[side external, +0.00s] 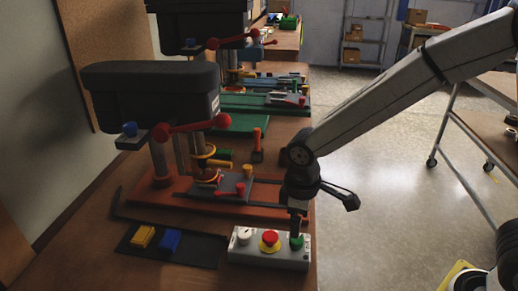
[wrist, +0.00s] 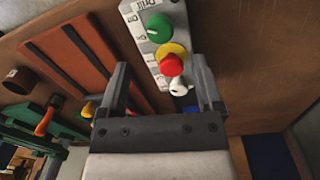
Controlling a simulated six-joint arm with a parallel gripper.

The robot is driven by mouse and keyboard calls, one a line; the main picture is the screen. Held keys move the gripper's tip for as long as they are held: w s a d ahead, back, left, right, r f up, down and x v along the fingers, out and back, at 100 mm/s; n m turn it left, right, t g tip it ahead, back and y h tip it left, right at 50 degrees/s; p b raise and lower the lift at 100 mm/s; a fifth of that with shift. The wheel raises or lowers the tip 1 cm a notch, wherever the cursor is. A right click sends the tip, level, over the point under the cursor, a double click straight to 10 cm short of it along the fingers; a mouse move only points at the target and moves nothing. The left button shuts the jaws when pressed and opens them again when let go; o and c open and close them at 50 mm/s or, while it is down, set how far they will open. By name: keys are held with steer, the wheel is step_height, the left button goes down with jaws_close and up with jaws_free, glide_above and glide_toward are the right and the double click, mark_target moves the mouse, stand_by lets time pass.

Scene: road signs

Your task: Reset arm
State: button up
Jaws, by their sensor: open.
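My gripper (side external: 297,219) is low over the right end of a grey control box (side external: 266,259) on the bench. The box has a white knob (side external: 244,235), a red button (side external: 270,238) on a yellow collar and a green knob (side external: 296,241). In the side external view the fingertips appear close above the green knob; whether they touch it I cannot tell. In the wrist view my gripper (wrist: 160,66) is open, its two fingers spread apart with nothing held. The red button (wrist: 171,64) and green knob (wrist: 159,27) show clearly there, with the white knob (wrist: 179,86) partly between the fingers.
A drill press with a black head (side external: 150,92), red handle (side external: 190,130) and orange base (side external: 150,187) stands behind the box. A black tray (side external: 205,251) with a yellow block (side external: 143,237) and a blue block (side external: 170,241) lies left. More machines stand farther back. Open floor is right.

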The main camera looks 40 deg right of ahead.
steer(key=shift+r, duration=0.5)
steer(key=shift+s+d, duration=0.15)
steer(key=shift+d, duration=0.3)
steer(key=s+d+f+m+t, duration=0.2)
steer(key=s+d+m, duration=0.4)
steer(key=d, duration=0.5)
steer(key=shift+s+m, duration=0.2)
steer(key=shift+m, duration=0.3)
steer(key=shift+f, duration=0.1)
